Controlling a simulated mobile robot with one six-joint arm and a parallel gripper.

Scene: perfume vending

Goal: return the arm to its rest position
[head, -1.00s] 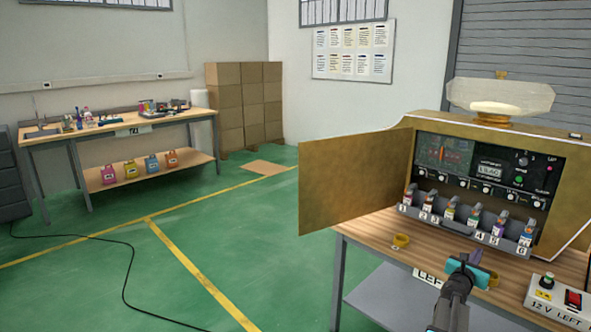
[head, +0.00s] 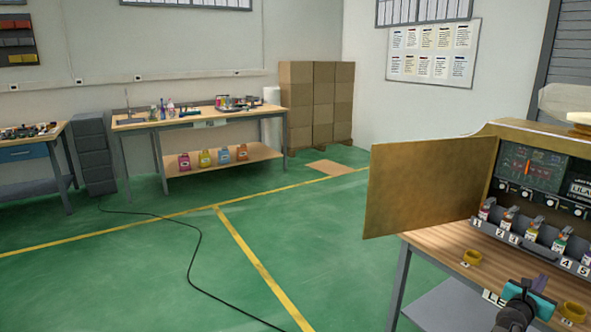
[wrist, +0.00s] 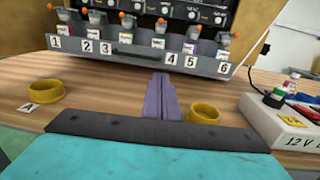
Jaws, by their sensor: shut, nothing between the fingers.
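My gripper (head: 538,284) is in the lower right of the head view, over the front part of the wooden bench (head: 437,240). In the wrist view the purple fingers (wrist: 160,98) are together and empty, pointing toward the vending machine's bottle rack (wrist: 135,52). They appear apart from the rack. A yellow ring (wrist: 203,113) is just right of the fingers in the wrist view, and another yellow ring (wrist: 46,93) is to the left by a label A.
The machine's brown door (head: 430,187) stands open to the left of the rack. A far workbench (head: 140,124) and stacked cartons (head: 318,105) stand behind. The green floor between is open, with a black cable (head: 196,262).

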